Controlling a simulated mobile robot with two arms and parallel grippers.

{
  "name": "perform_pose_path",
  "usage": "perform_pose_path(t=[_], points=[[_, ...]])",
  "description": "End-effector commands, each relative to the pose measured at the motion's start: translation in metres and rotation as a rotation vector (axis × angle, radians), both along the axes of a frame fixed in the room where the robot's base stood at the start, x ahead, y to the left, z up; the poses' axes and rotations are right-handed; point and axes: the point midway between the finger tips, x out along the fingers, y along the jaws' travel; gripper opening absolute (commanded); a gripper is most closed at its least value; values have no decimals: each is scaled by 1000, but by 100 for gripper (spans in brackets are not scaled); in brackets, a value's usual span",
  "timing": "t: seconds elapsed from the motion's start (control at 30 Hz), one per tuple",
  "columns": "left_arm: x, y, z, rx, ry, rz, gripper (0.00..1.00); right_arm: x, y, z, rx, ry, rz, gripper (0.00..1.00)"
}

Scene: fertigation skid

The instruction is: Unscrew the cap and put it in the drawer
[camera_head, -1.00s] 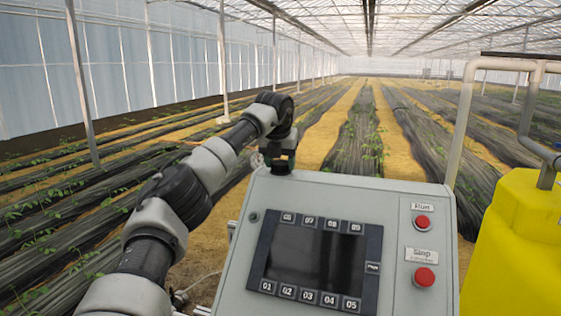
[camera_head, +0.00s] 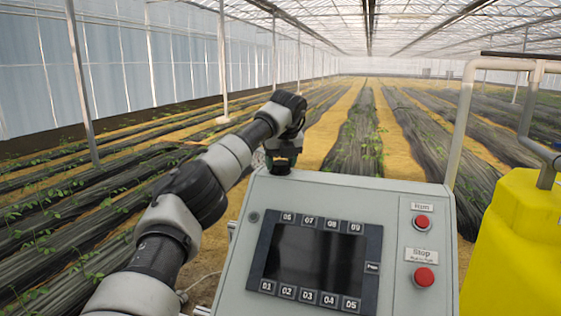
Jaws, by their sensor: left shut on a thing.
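My left arm comes in from the lower left and reaches past the left side of the grey control panel. My left gripper (camera_head: 281,166) points down at the panel's top left edge, and its fingertips are mostly hidden by the panel. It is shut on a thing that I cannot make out. Neither the cap nor the drawer can be made out in this view. My right gripper is not in view.
The grey control panel (camera_head: 400,190) stands close in front, with a dark screen (camera_head: 315,258), a red upper button (camera_head: 422,221) and a red stop button (camera_head: 424,276). A yellow tank (camera_head: 520,250) and pale pipes (camera_head: 464,115) stand at right. Crop rows lie beyond.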

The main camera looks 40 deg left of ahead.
Motion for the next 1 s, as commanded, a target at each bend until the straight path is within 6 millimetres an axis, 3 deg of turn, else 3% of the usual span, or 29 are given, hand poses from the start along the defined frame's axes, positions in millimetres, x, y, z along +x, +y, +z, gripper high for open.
perform_pose_path(t=[0.13, 0.33, 0.63, 0.83, 1.0], points=[[1, -1, 1, 0, -3, 27, 32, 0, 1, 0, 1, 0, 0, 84], [1, -1, 2, 0, -3, 241, 32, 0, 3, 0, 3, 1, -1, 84], [1, 0, 2, 0, -4, 269, 32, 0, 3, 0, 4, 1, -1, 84], [1, -1, 2, 0, -3, 460, 32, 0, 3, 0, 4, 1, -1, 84], [1, 0, 2, 1, -4, 520, 32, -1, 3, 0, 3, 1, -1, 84]])
